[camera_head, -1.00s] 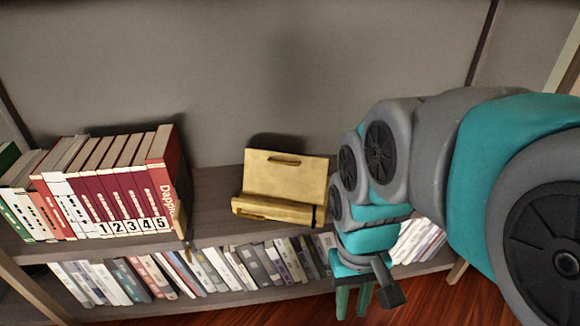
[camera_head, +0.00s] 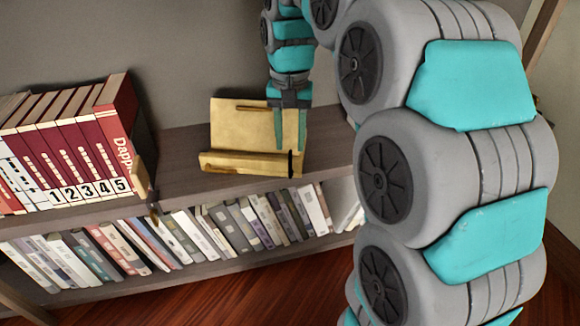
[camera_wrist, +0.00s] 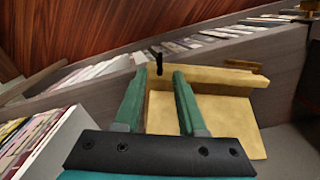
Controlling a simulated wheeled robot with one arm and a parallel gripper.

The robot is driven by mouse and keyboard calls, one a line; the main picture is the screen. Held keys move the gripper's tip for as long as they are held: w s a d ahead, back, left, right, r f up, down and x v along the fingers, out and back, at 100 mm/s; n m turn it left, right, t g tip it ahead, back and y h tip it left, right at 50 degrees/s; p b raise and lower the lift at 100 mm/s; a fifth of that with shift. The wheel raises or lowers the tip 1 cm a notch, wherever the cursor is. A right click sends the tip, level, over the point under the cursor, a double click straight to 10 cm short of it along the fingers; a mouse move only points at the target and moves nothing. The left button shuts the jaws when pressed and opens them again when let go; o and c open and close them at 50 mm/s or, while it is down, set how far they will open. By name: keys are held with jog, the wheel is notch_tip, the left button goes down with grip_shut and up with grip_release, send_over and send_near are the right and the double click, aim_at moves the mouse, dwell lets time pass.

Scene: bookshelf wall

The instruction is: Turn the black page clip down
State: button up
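A yellow wooden book stand (camera_head: 232,125) stands on the upper shelf, with a ledge along its front. The small black page clip (camera_head: 291,163) is at the right end of that ledge. In the wrist view the clip (camera_wrist: 159,62) shows as a short dark peg sticking up past the ledge edge. My gripper (camera_head: 290,146) hangs in front of the stand's right part, its two green fingers pointing down. In the wrist view my gripper (camera_wrist: 159,72) is open, with the clip in line with the gap between the fingertips. I cannot tell whether a finger touches it.
Red numbered books (camera_head: 75,150) stand left of the stand, with a wooden bookend (camera_head: 139,178) beside them. Bare shelf (camera_head: 180,180) lies between the books and the stand. A lower shelf holds a row of books (camera_head: 215,225). A grey wall (camera_head: 190,60) is behind.

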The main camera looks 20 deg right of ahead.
aim_at(290, 178)
notch_tip(290, 178, down, 7)
jog(key=shift+f+b, duration=0.1)
jog(key=shift+b, duration=0.4)
jog(key=shift+c, duration=0.3)
grip_shut()
dwell(0.9)
